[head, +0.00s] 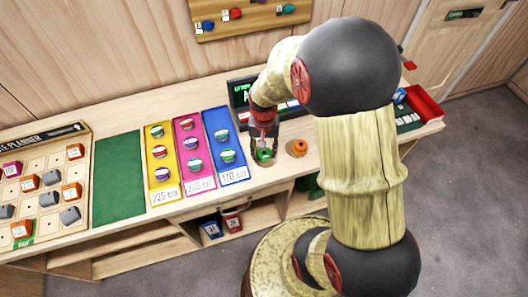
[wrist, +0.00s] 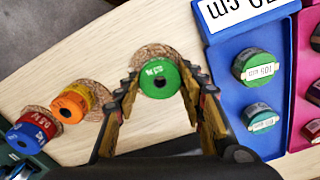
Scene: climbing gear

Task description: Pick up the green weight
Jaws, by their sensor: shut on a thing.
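The green weight (wrist: 158,79) is a round green piece with a pale label and a hole in its top. It sits between the two fingers of my gripper (wrist: 160,88) in the wrist view, and the fingers are shut on its sides. A cork disc (wrist: 153,52) shows behind it. I cannot tell whether the weight rests on the disc or is slightly above it. In the head view the green weight (head: 264,155) shows low between the fingers of my gripper (head: 263,147), over the wooden counter.
An orange weight (head: 299,147) stands on a cork disc to the right. A red and blue weight (wrist: 32,132) is beyond it in the wrist view. The blue tray (head: 232,176) with round pieces lies close on the left. Bare counter (wrist: 150,16) surrounds the discs.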

